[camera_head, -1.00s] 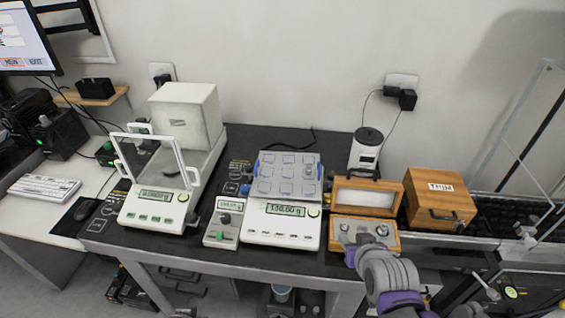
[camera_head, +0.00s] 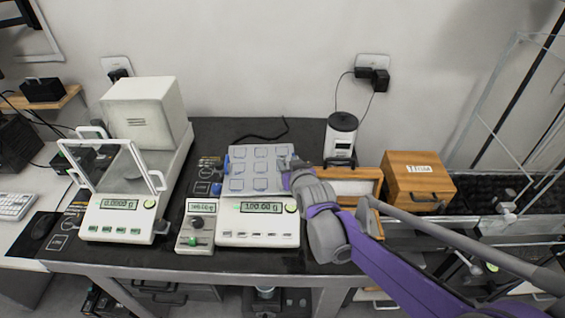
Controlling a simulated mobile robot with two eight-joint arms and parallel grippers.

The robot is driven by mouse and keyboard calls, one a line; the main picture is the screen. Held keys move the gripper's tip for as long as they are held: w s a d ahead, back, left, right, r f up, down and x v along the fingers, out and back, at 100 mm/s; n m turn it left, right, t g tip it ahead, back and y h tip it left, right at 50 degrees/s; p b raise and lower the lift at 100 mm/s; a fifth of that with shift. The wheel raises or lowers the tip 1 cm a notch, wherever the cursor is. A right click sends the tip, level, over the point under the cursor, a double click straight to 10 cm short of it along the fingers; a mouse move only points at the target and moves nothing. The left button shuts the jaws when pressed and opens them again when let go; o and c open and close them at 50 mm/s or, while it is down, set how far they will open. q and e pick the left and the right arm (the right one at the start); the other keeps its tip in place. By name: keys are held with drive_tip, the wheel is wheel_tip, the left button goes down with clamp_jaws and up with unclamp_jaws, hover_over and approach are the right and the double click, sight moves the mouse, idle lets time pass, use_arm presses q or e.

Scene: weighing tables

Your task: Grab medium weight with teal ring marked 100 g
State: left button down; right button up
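The balance (camera_head: 258,235) carries a grey plate with a grid of squares (camera_head: 246,176), and its display appears to read 100.00 g. My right gripper (camera_head: 291,162) is at the right edge of this plate, at the spot where a small weight showed earlier. The weight and any teal ring cannot be made out now; the gripper covers that spot. The fingers are too small to tell whether they are open or shut. My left gripper is not in view.
A glass-door analytical balance (camera_head: 117,205) stands left, with a small control box (camera_head: 196,232) beside it. An open wooden case (camera_head: 352,172) is partly hidden behind my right arm. A closed wooden box (camera_head: 418,182) and a white device (camera_head: 340,138) stand at the back right.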

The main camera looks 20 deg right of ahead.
sight(283, 157)
drive_tip(key=x, duration=0.4)
drive_tip(key=shift+w+f, duration=0.2)
drive_tip(key=shift+f, duration=0.15)
clamp_jaws()
